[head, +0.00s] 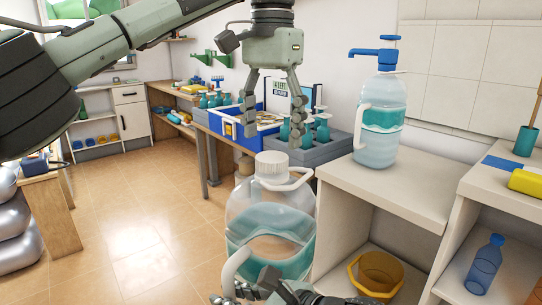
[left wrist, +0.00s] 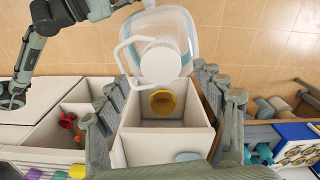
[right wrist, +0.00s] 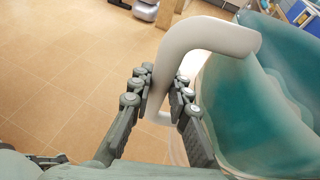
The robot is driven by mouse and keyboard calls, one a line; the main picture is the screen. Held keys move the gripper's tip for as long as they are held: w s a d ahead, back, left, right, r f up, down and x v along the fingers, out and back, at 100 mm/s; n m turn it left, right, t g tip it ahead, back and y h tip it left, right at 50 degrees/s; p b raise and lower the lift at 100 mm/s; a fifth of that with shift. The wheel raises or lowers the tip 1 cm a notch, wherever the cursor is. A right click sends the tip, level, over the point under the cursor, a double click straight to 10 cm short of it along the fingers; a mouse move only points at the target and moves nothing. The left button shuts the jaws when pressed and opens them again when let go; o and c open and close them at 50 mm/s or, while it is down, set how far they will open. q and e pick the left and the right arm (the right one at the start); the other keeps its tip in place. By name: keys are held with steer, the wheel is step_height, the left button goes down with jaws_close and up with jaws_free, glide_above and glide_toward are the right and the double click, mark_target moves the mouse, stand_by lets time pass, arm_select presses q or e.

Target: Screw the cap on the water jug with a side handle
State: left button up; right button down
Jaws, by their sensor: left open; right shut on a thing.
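The clear water jug (head: 268,218), partly filled with teal water, is upright in front of the shelf unit. Its white cap (head: 272,163) sits on the neck; how tightly cannot be told. The cap also shows from above in the left wrist view (left wrist: 160,63). My left gripper (head: 274,136) is open and empty just above the cap, fingers pointing down and apart from it. My right gripper (right wrist: 160,88) is shut on the white side handle (right wrist: 205,36), low on the jug; it also shows at the bottom of the head view. The jug's base is hidden.
A pump-topped jug (head: 378,150) stands on the white shelf unit (head: 400,185) at right. A yellow tub (head: 375,275) sits in its lower compartment, and a blue bottle (head: 485,264) is further right. A grey crate of teal bottles (head: 325,147) is behind. Tiled floor at left is clear.

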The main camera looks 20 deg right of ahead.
arm_select(q)
steer(key=shift+r, duration=0.35)
steer(key=shift+c, duration=0.5)
